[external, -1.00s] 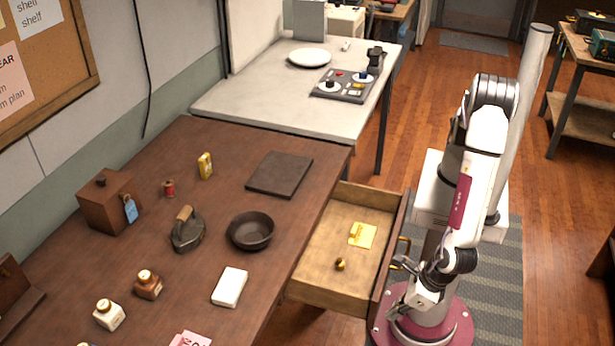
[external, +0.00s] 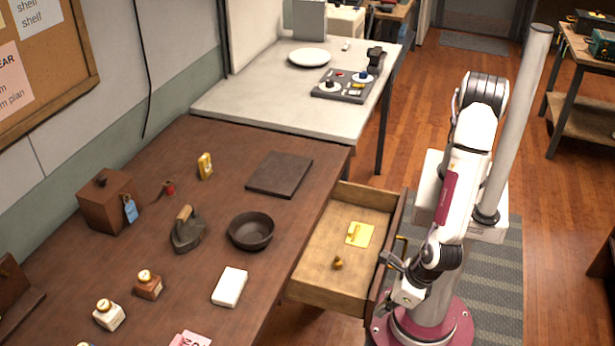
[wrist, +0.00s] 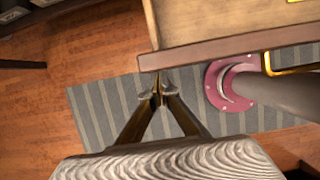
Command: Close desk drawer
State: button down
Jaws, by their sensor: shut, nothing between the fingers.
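The desk drawer (external: 318,275) stands pulled out from the right side of the brown desk (external: 130,265). It holds a yellow item (external: 359,234) and a small brass piece (external: 338,263). A brass handle (external: 401,246) is on its front; the handle also shows in the wrist view (wrist: 290,70). My gripper (external: 386,262) is close outside the drawer front, near the handle. In the wrist view my gripper (wrist: 158,94) is shut and empty, its tips just below the drawer front (wrist: 225,51). I cannot tell whether they touch it.
A bowl (external: 251,231), an iron (external: 188,230), a white block (external: 230,287) and a dark slab (external: 280,174) rest on the desk. A small red spool (external: 170,189) lies near a wooden box (external: 108,203). A pale table (external: 290,105) stands behind. Striped mat and floor are outside the drawer.

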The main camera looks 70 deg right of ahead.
aim_at(311, 287)
jog(key=w, duration=2.3)
jog(key=shift+w, duration=0.3)
jog(key=shift+w+r, duration=0.1)
jog(key=shift+s, duration=0.6)
jog(key=s, duration=0.3)
jog(key=shift+s, duration=0.15)
jog(key=v, duration=1)
jog(key=shift+s, duration=0.2)
